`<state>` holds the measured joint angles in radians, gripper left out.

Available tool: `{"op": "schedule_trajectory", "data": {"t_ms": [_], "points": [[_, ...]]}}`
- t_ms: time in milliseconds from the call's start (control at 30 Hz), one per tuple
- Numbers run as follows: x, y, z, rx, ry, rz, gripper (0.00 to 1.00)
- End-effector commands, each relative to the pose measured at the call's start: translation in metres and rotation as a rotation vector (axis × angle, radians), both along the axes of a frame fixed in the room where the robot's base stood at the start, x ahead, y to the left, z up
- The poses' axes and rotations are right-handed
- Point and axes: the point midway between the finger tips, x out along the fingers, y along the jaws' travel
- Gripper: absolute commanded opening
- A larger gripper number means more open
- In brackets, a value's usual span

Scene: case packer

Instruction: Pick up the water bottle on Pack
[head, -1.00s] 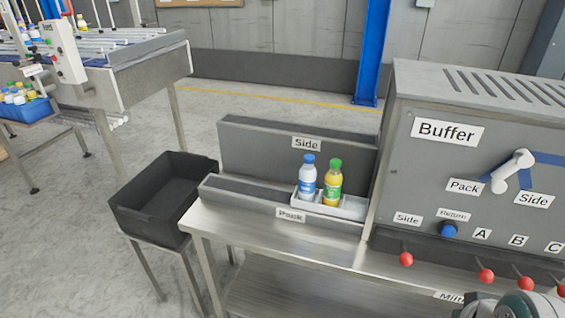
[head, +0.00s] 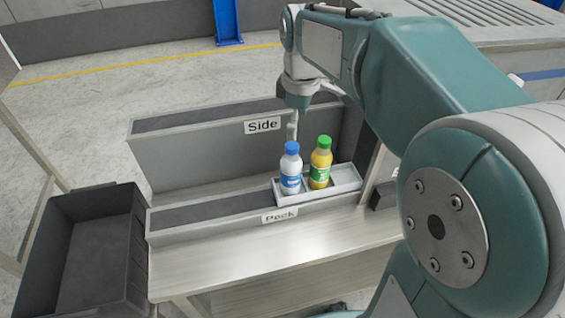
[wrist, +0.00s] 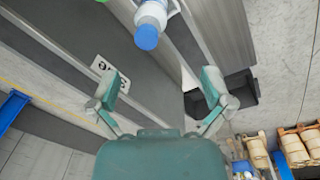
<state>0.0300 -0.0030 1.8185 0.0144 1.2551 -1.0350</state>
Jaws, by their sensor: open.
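The water bottle (head: 290,176) has a blue cap and a blue-and-white label. It stands upright at the left end of a small white tray (head: 346,184) on the Pack ledge (head: 208,213). A green-capped yellow juice bottle (head: 320,168) stands close to its right. In the wrist view the water bottle (wrist: 150,20) shows at the top, its blue cap towards me. My gripper (wrist: 158,84) is open and empty, with the bottle beyond the fingertips.
The higher Side ledge (head: 195,120) runs behind Pack. A black bin (head: 128,244) stands at the left. The grey Buffer cabinet (head: 475,30) is at the right, mostly behind my arm. The Pack ledge left of the tray is clear.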

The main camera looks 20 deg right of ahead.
Motion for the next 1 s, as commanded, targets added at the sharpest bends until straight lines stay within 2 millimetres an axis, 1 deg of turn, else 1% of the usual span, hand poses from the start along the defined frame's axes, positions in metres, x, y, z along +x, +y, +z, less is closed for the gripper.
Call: {"op": "schedule_trajectory", "data": {"t_ms": [33,100,233,367,533,600,767,1000], "points": [[0.011,0.0,-0.004,-0.003,0.025,0.049,1.0],[0.021,0.002,-0.008,-0.007,0.048,0.11,1.0],[0.03,0.007,-0.013,-0.013,0.071,0.171,1.0],[0.031,0.012,-0.028,-0.018,0.077,0.18,1.0],[0.031,0.013,-0.056,-0.018,0.076,0.179,1.0],[0.031,0.012,-0.064,-0.017,0.075,0.178,1.0],[0.031,0.009,-0.076,-0.016,0.074,0.176,1.0],[0.03,0.008,-0.112,-0.016,0.075,0.176,1.0]]}}
